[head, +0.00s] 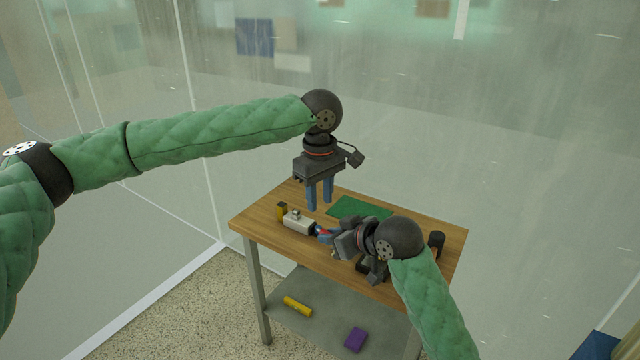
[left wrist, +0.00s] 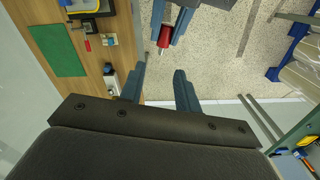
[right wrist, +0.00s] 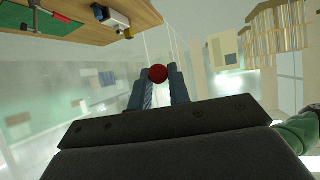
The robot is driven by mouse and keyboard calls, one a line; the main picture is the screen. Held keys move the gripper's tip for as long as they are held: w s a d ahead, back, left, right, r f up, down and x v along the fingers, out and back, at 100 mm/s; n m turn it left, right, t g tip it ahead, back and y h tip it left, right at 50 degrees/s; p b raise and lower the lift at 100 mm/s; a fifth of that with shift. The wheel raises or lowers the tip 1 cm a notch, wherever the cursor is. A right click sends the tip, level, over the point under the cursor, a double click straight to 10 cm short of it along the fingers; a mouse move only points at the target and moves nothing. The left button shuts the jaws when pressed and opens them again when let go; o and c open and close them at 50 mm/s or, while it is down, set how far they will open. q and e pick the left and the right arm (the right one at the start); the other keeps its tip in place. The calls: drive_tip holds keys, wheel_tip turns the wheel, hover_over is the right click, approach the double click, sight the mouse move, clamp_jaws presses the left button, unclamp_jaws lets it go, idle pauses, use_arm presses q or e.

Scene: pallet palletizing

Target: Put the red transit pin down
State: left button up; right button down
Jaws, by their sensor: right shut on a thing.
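The red transit pin (left wrist: 164,38) is between the fingers of my right gripper (head: 324,234), which is shut on it. In the right wrist view its round red end (right wrist: 158,74) shows at the fingertips. In the left wrist view the pin and right fingers appear over the floor beside the table edge, so they seem raised above the table. In the head view the fingers hide most of the pin. My left gripper (head: 319,196) points down above the table; its fingers (left wrist: 159,88) are apart and empty.
The wooden table (head: 262,222) holds a green mat (head: 360,208), a white-and-black device (head: 298,222), a yellow block (head: 282,211) and a black cylinder (head: 437,241). A yellow cylinder (head: 297,306) and a purple block (head: 355,339) lie on the lower shelf.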

use_arm(q)
drive_tip(key=shift+f, duration=4)
clamp_jaws()
use_arm(e)
drive_tip(key=c, duration=1.3)
unclamp_jaws()
drive_tip(key=shift+o, duration=0.3)
